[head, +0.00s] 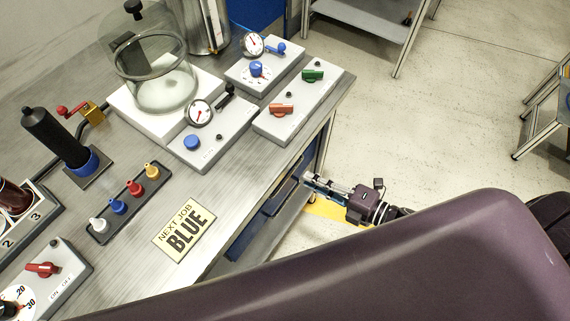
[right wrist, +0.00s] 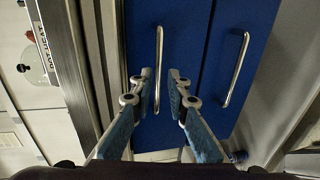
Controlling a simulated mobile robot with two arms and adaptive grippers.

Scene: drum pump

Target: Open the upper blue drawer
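The blue drawer unit fills the middle of the right wrist view with two blue fronts side by side. The upper blue drawer (right wrist: 178,40) is the front nearer the table edge; its bar handle (right wrist: 159,55) runs lengthwise. The lower drawer (right wrist: 257,45) with its own handle (right wrist: 236,70) lies to the right. My right gripper (right wrist: 160,76) is open, its fingertips on either side of the upper handle in the picture; I cannot tell whether they touch it. In the head view the right gripper (head: 312,180) is beside the table's front side. My left gripper is not in view.
The floor (head: 450,120) right of the table is free. My purple arm link crosses the bottom.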

